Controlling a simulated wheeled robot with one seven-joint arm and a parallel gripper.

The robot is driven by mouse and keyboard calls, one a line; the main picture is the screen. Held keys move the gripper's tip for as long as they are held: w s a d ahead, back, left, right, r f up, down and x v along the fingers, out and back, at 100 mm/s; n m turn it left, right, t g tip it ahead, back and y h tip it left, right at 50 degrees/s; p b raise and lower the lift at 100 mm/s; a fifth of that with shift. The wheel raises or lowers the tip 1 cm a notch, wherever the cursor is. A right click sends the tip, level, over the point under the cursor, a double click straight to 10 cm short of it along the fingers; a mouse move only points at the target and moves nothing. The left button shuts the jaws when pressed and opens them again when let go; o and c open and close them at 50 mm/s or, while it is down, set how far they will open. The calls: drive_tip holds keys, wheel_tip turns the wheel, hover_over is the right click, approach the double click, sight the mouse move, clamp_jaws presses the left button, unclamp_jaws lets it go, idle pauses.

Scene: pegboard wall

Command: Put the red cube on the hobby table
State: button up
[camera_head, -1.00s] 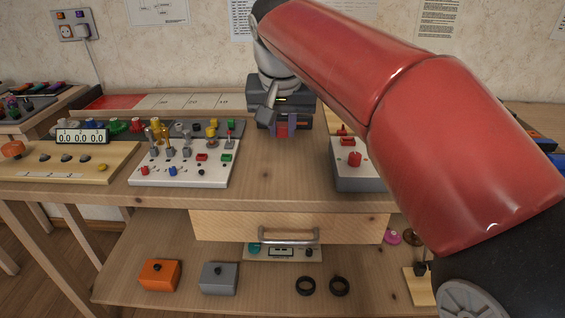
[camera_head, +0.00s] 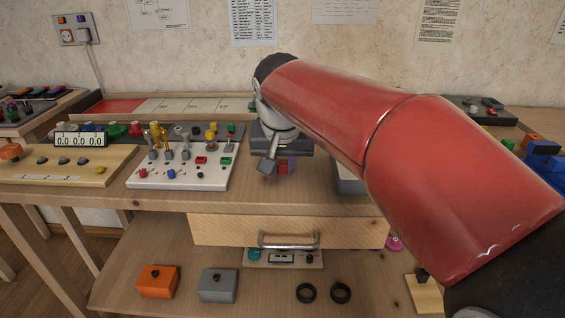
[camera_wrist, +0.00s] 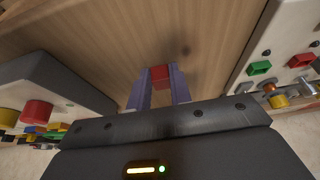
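My gripper (camera_head: 284,168) hangs over the wooden hobby table (camera_head: 290,198), between the white switch board and the grey box. The red cube (camera_wrist: 160,76) sits between the two purple-grey fingers in the wrist view, and both fingers appear to touch it. In the head view the red cube (camera_head: 283,168) shows small between the fingertips. Bare table wood and a faint shadow show beyond the fingertips in the wrist view. Whether the cube touches the table is hard to tell.
The white switch board (camera_head: 183,178) stands left of my gripper. A grey box (camera_head: 349,180) stands to the right, partly hidden by my arm. The drawer (camera_head: 220,229) and lower shelf (camera_head: 255,300) are below. The table's front strip is clear.

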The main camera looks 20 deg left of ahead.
drive_tip(key=o, duration=0.4)
drive_tip(key=shift+o, duration=0.2)
drive_tip(key=shift+r, duration=0.25)
drive_tip(key=p+v, duration=0.1)
drive_tip(key=v, duration=1.1)
drive_tip(key=shift+p, duration=0.35)
drive_tip(key=shift+s+d+f, duration=0.1)
drive_tip(key=shift+d+f, duration=0.05)
